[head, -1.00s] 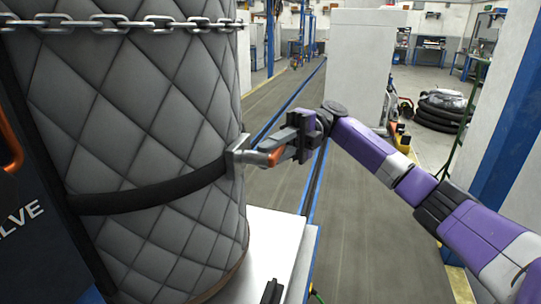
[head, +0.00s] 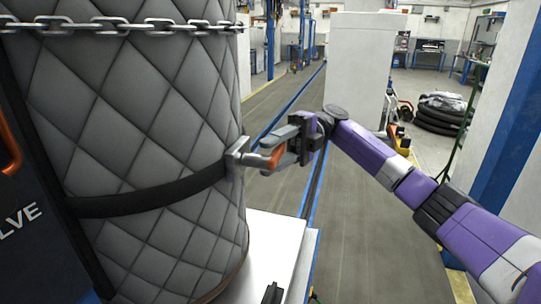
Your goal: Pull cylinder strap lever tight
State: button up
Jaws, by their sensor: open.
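A large grey quilted cylinder (head: 150,130) stands upright at the left. A black strap (head: 150,194) runs around its lower half. The strap's metal buckle (head: 237,158) sits on the cylinder's right side, and a lever with an orange grip (head: 266,159) sticks out from it to the right. My gripper (head: 286,153) is at the lever's outer end, with its jaws open around or right beside the orange grip. I cannot tell whether the jaws touch it.
A chain (head: 120,25) crosses the cylinder's upper part. A white platform (head: 270,250) lies at its base. A pale cabinet (head: 362,70) stands behind my arm, and black tyres (head: 440,115) are stacked at the right. The floor between is clear.

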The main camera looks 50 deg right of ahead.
jog(key=d+b, duration=0.1)
jog(key=d, duration=0.6)
jog(key=shift+s+b, duration=0.15)
jog(key=shift+b, duration=0.25)
jog(key=shift+d, duration=0.1)
